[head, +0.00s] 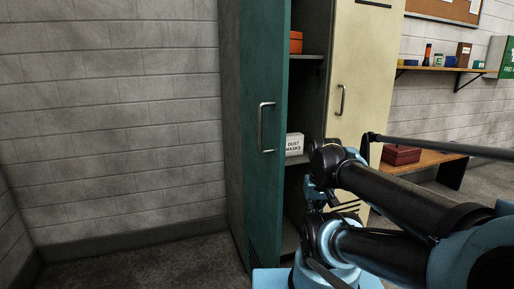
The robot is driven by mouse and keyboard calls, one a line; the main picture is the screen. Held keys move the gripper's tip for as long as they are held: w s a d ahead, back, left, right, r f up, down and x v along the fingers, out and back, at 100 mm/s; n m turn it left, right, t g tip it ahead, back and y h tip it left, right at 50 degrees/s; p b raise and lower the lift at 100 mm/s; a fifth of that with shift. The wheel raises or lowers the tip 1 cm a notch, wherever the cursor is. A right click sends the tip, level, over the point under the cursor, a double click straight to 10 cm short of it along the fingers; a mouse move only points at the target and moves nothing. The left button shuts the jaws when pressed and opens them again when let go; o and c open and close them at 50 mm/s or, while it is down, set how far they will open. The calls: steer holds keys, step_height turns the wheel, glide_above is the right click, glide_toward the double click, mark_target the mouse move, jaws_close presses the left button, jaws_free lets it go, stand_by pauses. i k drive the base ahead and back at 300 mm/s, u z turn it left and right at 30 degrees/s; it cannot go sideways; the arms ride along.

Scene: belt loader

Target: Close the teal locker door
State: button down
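The teal locker door (262,70) stands open in the head view, hinged at its left side, with its free edge standing off from the locker frame. Its metal bar handle (266,127) is upright on the outer face. The gap to its right shows the locker inside, with an orange box (296,42) on the upper shelf and a white dust masks box (294,144) lower down. My folded arm covers the lower right of the locker. What seems to be my gripper (345,205) is right of the door, apart from the handle; its fingers are too unclear to read.
A cream locker door (357,100) with its own handle is shut to the right. Beyond it are a bench (440,162) with a dark red box (401,154) and a wall shelf (445,70) with small items. The floor (140,260) left of the locker is clear.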

mark_target(264, 32)
steer(key=k, duration=0.5)
steer(key=u, duration=1.9)
steer(key=k, duration=0.55)
steer(key=z, duration=0.2)
steer(key=i, duration=0.45)
steer(key=z, duration=0.05)
